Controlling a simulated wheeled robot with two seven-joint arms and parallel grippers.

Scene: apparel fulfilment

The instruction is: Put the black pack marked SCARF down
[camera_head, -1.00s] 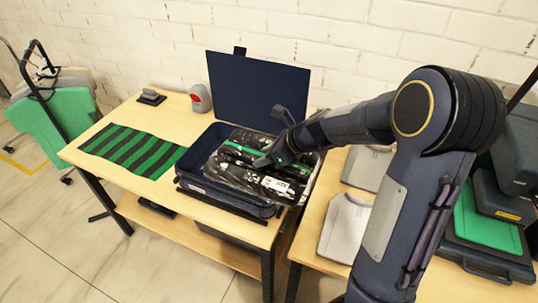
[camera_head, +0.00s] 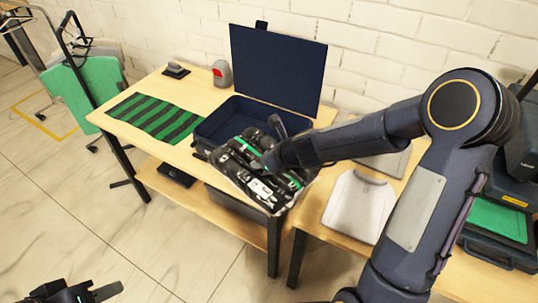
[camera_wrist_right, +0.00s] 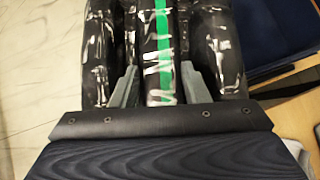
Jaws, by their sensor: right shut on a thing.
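The black pack (camera_head: 240,172) is in shiny clear wrap with a green stripe and a white label; the word on it is not readable. My right gripper (camera_head: 262,163) is shut on it and holds it at the front of the open navy case, overhanging the table's front edge. In the right wrist view the pack (camera_wrist_right: 158,45) runs between both fingers, with dark wrapped bulges on either side. My left gripper (camera_head: 85,292) is at the bottom left, cut by the picture edge, away from the pack; its opening is unclear.
The navy case (camera_head: 213,128) stands open on the wooden table (camera_head: 195,93), lid raised. A green-black striped cloth (camera_head: 155,115) lies left of it. A scanner-like grey-red device (camera_head: 222,73) stands behind. A grey folded shirt (camera_head: 358,205) lies on the right table.

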